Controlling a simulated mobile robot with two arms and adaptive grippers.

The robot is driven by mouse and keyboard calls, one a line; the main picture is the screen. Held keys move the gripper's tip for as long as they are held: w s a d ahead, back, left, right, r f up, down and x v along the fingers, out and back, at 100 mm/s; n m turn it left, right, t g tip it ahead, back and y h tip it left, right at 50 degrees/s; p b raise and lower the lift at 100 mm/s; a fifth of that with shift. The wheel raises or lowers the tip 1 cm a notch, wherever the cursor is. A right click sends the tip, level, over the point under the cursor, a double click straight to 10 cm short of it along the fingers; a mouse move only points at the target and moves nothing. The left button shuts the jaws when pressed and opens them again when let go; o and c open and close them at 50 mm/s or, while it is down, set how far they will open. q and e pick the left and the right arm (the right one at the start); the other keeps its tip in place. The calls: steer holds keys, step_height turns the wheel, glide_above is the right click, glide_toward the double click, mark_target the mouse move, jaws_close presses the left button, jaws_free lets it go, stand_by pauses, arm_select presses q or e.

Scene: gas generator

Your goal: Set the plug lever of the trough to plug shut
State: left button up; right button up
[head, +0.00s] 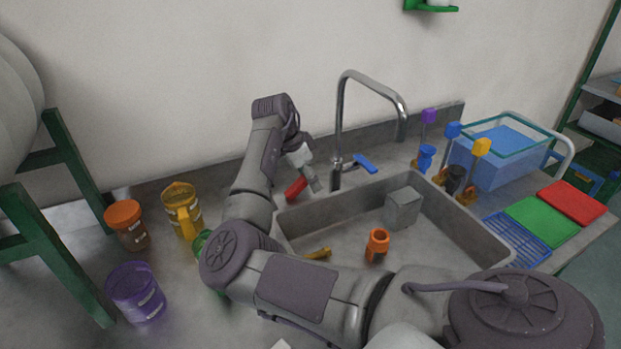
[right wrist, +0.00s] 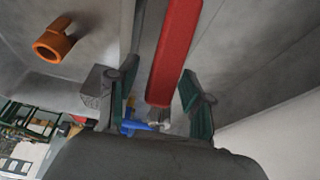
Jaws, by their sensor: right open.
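The trough (head: 330,225) is a grey sink set in the counter. A red lever (head: 296,188), which looks like the plug lever, sits at its back left rim. In the right wrist view the red lever (right wrist: 176,50) is a long bar running up and away between my finger pads. My right gripper (head: 311,178) is just right of the lever in the head view. In its wrist view the gripper (right wrist: 163,88) is open, with a finger either side of the lever's near end; I cannot tell if either touches. My left gripper is not in view.
The chrome faucet (head: 340,120) with a blue handle (head: 365,163) stands right of the gripper. An orange cylinder (head: 377,243) and a grey block (head: 402,208) are in the sink. Yellow (head: 182,208), orange (head: 126,222) and purple (head: 135,290) containers stand left of my arm.

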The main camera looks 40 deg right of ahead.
steer(key=shift+d+f, duration=0.15)
steer(key=shift+f, duration=0.3)
steer(key=shift+s, duration=0.1)
steer(key=shift+c, duration=0.3)
jaws_close()
